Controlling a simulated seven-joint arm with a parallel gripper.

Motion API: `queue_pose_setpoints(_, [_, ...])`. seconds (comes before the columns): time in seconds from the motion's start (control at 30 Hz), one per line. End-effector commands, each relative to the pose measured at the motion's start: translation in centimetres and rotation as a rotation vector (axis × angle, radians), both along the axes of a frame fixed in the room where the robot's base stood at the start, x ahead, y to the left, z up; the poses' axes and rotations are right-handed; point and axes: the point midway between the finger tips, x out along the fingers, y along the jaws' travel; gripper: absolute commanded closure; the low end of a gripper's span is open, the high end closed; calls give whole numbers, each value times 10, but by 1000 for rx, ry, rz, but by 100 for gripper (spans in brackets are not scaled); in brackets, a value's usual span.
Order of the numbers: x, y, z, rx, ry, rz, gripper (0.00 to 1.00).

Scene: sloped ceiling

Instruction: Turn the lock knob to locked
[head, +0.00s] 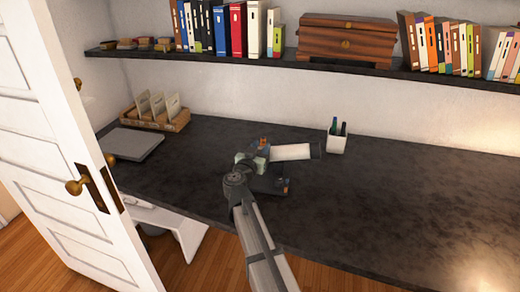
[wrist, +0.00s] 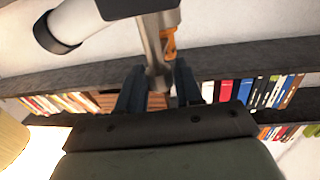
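A telescope with a white tube (head: 292,152) and dark end ring stands on the dark desk, its dark base (head: 270,184) partly behind my arm. The tube also shows at the upper left of the wrist view (wrist: 82,22). An orange part, likely the lock knob (head: 263,142), is on the mount near the tube's left end. In the wrist view, an orange piece (wrist: 169,42) is beside a grey metal post (wrist: 154,45). My gripper (wrist: 159,76) is at the mount, fingers apart, with the post's lower end between them. Contact and the knob's setting cannot be told.
A pen cup (head: 338,138) stands right of the telescope. A shelf (head: 250,58) with books and a wooden chest (head: 346,40) runs above. A card tray (head: 178,122) and laptop (head: 131,143) are at left. A white door (head: 60,130) stands at far left. The desk's right side is clear.

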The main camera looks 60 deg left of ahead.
Motion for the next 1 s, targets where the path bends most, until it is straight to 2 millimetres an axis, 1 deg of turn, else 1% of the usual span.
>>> queue_pose_setpoints(0.03, [0,0,0,0,0,0,60])
queue_pose_setpoints(0.1, [0,0,0,0,0,1,53])
queue_pose_setpoints(0.13, [0,0,0,0,0,1,52])
queue_pose_setpoints(0.37, [-1,0,0,0,1,2,52])
queue_pose_setpoints(0.47, [-5,-3,-1,0,1,2,52])
queue_pose_setpoints(0.57, [-13,-11,-1,0,1,2,52])
queue_pose_setpoints(0.67, [-25,-22,-1,0,1,2,52])
queue_pose_setpoints(1.0, [-77,-63,-1,-1,1,2,52])
